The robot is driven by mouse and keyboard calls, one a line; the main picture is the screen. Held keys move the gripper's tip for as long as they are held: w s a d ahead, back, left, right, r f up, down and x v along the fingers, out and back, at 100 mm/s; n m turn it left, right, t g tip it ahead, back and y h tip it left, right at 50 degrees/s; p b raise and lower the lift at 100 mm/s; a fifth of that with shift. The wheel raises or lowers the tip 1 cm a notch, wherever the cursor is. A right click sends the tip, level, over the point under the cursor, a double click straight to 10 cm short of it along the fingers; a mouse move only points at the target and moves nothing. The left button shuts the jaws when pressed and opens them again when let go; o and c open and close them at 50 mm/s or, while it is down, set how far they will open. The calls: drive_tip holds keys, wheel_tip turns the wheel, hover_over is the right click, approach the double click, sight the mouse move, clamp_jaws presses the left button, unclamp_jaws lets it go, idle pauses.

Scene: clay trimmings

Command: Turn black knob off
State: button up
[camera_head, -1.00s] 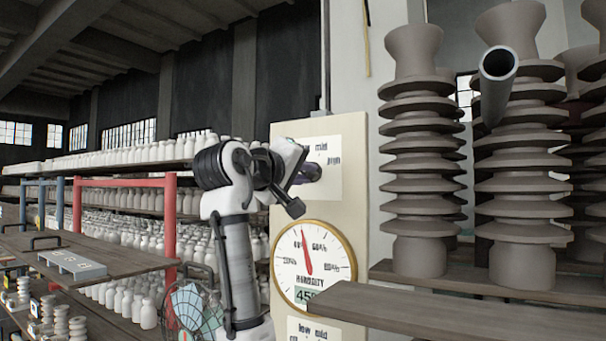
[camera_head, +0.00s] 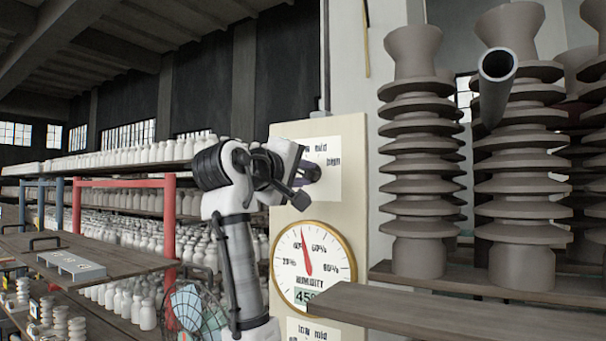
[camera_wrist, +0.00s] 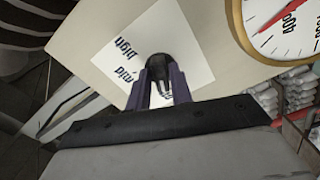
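The black knob (camera_wrist: 160,66) sits on a white label on the panel and shows in the wrist view as a dark rounded shape. My gripper (camera_wrist: 160,78) has its two purple-grey fingers on either side of the knob, close against it with no clear gap. In the head view, my gripper (camera_head: 311,173) is at the upper label (camera_head: 322,158), which reads "low", "mid" and "high". The knob is hidden behind the gripper there. Its pointing direction is hard to tell.
A round humidity gauge (camera_head: 314,267) with a gold rim is just below the label on the cream panel (camera_head: 362,215). Another label (camera_head: 312,329) is at the bottom. A wooden shelf (camera_head: 450,325) and stacked clay insulators (camera_head: 419,150) stand at right.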

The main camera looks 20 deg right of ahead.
drive_tip(key=shift+o, duration=1.3)
drive_tip(key=b+v, duration=0.5)
drive_tip(key=v, duration=0.8)
drive_tip(key=shift+s+a+b, duration=0.25)
drive_tip(key=shift+a+b, duration=0.05)
drive_tip(key=shift+b, duration=0.05)
